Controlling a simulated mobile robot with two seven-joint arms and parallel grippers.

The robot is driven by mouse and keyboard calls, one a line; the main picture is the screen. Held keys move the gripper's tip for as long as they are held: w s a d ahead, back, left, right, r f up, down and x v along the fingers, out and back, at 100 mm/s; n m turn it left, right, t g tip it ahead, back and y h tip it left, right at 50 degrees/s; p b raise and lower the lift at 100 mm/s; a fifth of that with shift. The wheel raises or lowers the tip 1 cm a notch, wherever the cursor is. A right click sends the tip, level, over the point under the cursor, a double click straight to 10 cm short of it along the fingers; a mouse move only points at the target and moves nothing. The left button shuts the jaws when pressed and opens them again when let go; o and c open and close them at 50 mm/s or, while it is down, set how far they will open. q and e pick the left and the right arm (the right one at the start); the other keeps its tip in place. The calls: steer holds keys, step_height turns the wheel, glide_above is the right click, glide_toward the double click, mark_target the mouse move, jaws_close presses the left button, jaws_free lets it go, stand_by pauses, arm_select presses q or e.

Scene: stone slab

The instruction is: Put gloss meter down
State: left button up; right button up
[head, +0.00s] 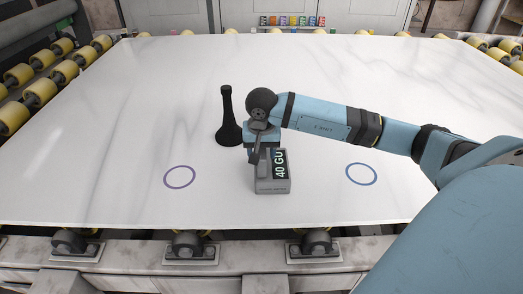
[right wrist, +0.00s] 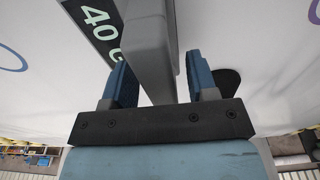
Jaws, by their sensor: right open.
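The gloss meter (head: 273,186) is a small grey box with a dark display reading "40 GU". My left gripper is not in view.
A black tapered object with a wide base (head: 228,120) stands just behind the gripper. Yellow rollers (head: 40,92) flank the slab. Small coloured items (head: 292,21) line the back. The left slab area is clear.

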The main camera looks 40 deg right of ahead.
steer(key=shift+r, duration=0.3)
step_height(320, 180, up, 12)
steer(key=s+a, duration=0.1)
steer(key=shift+f+p, duration=0.15)
steer(key=shift+p, duration=0.3)
steer(key=shift+s, duration=0.1)
